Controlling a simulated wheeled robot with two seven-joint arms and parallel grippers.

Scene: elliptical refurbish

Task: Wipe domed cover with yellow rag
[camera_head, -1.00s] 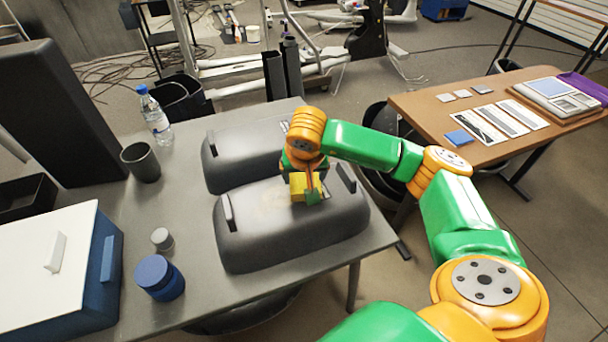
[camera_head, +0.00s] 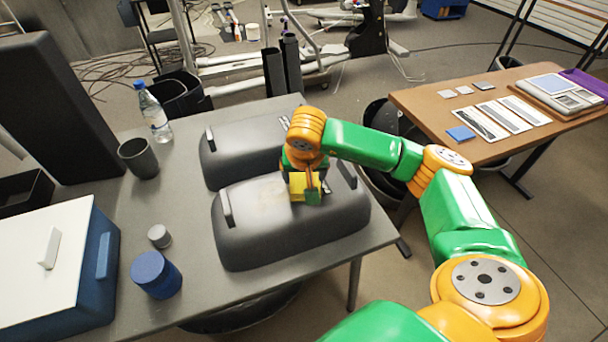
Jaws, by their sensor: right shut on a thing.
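Two dark grey domed covers with upright end handles lie on the grey table. The nearer domed cover (camera_head: 270,235) has a faint tan smudge on its top, left of my gripper. The farther domed cover (camera_head: 235,150) lies behind it. My right gripper (camera_head: 305,192) is over the right half of the nearer cover, shut on the yellow rag (camera_head: 298,187). The rag appears to rest on the cover's top; exact contact is hard to see. My orange wrist hides part of both covers. My left gripper is not in view.
A brown table (camera_head: 420,105) with cards stands at right.

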